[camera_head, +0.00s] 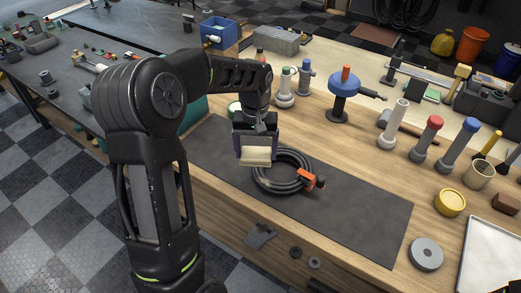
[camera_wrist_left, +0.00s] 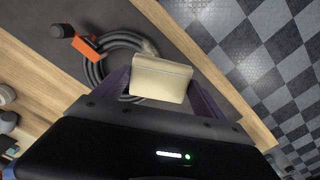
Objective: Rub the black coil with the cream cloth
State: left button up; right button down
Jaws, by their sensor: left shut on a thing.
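The black coil (camera_head: 266,187) lies on a dark grey mat (camera_head: 365,215) on the wooden bench, with an orange clamp-like piece (camera_head: 306,177) at its right side. My left gripper (camera_head: 255,150) is shut on the folded cream cloth (camera_head: 255,157). It holds the cloth at the upper left part of the coil. In the left wrist view the cloth (camera_wrist_left: 161,79) sits between the fingers and covers part of the coil (camera_wrist_left: 95,72). I cannot tell whether the cloth touches the coil.
A blue-topped valve (camera_head: 344,85) and several capped cylinders stand behind and right of the mat. A yellow tin (camera_head: 450,202), a grey disc (camera_head: 426,253) and a white tray (camera_head: 492,262) are at the right. The right part of the mat is bare.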

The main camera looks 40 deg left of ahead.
aim_at(273, 187)
pick_arm(q)
jog(key=shift+s, duration=0.15)
jog(key=shift+f, duration=0.1)
jog(key=shift+f+b, duration=2.15)
jog(key=shift+f, duration=0.75)
jog(key=shift+f+b, duration=0.7)
jog(key=shift+f, duration=0.3)
jog(key=shift+d+r, duration=0.15)
jog(key=shift+d, duration=1.4)
jog(key=shift+d, duration=0.1)
jog(key=shift+s+d+b, duration=0.1)
jog(key=shift+d+b, duration=0.35)
jog(key=shift+d, duration=1.05)
